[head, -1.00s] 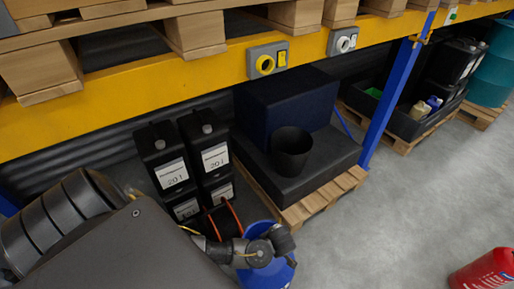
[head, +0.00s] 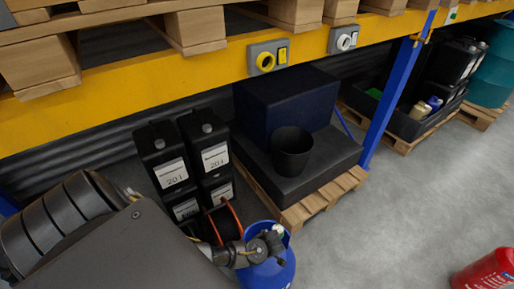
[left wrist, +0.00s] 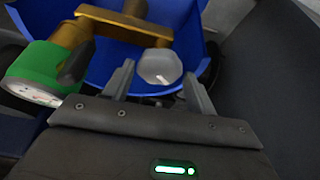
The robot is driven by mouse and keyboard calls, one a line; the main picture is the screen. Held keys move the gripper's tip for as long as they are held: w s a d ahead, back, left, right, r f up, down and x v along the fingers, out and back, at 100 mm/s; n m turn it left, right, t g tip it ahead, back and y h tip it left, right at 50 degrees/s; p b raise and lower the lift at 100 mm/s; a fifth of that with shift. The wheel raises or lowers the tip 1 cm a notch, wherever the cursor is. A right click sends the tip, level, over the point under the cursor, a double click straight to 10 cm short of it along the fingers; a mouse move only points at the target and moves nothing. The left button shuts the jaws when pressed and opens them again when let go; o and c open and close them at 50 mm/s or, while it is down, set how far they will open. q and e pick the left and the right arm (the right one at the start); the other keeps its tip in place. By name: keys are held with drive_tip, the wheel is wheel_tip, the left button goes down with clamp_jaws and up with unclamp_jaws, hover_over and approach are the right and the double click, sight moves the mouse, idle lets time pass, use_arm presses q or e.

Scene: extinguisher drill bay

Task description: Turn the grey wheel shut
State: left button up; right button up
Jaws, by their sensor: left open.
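The grey wheel (left wrist: 160,66) is a light grey, many-sided knob with a small white mark, in the left wrist view. It sits above a blue gas cylinder with a raised blue collar (left wrist: 225,14), beside brass fittings (left wrist: 120,28) and a green-cased gauge (left wrist: 38,72). My left gripper (left wrist: 158,78) is open, its two fingers pointing at the wheel with one on either side of its line. I cannot tell whether they touch it. In the head view the blue cylinder (head: 275,275) stands at the bottom centre, partly hidden by my left gripper (head: 272,238). My right gripper is not in view.
Black 20 l canisters (head: 165,160) and an orange-rimmed reel (head: 224,218) stand close behind my left arm. A pallet (head: 318,203) bears dark blocks and a black bucket (head: 291,152). A red extinguisher (head: 487,270) is at lower right. Grey floor between is clear.

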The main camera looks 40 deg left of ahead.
use_arm(q)
drive_tip(key=shift+f, duration=0.1)
drive_tip(key=shift+c, duration=0.5)
drive_tip(key=c, duration=0.5)
drive_tip(key=shift+a, duration=0.2)
drive_tip(key=shift+c, duration=0.5)
drive_tip(key=shift+d, duration=0.1)
drive_tip(key=shift+s, duration=0.1)
